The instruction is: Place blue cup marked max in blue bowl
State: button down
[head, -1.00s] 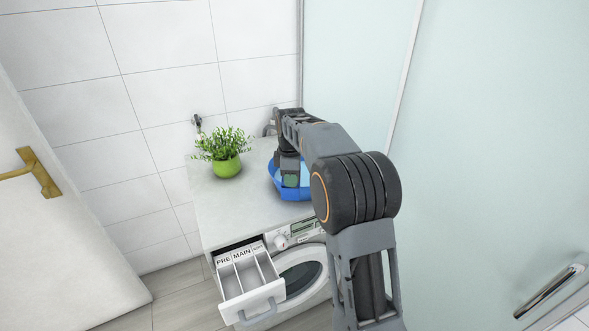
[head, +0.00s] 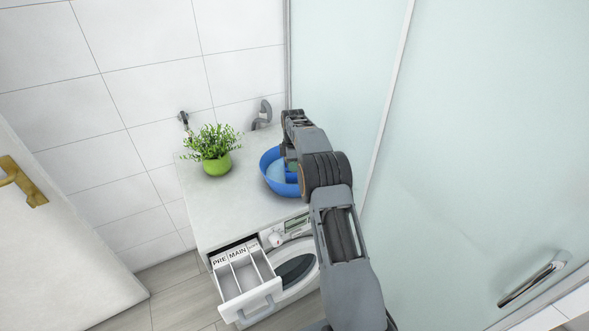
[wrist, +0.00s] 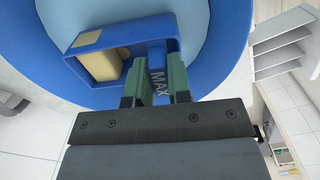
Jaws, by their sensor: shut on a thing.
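The blue bowl (head: 268,166) stands on the washing machine top, partly behind my arm. It fills the upper wrist view, with a darker blue rim (wrist: 238,45) and a pale inside. The blue cup (wrist: 158,60) is a box-like scoop with MAX on its blue handle part and tan patches inside. My gripper (wrist: 159,82) has its green fingers shut on that part. The cup lies within the bowl's outline in the wrist view; I cannot tell whether it touches the bowl. In the head view my gripper (head: 290,160) is over the bowl and mostly hides the cup.
A green potted plant (head: 216,165) stands left of the bowl. The washing machine's detergent drawer (head: 246,282) is pulled out in front. A glass panel (head: 345,80) stands close on the right, and a white door (head: 50,250) is at the left. The front-left machine top is bare.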

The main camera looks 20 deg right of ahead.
jog(key=shift+w+d+f, duration=0.25)
jog(key=shift+f, duration=0.2)
jog(key=shift+f+p, duration=0.3)
jog(key=shift+f, duration=1.25)
jog(key=shift+f, duration=0.1)
jog(key=shift+f, duration=0.15)
jog(key=c, duration=1.1)
grip_release()
jog(key=shift+o, duration=0.2)
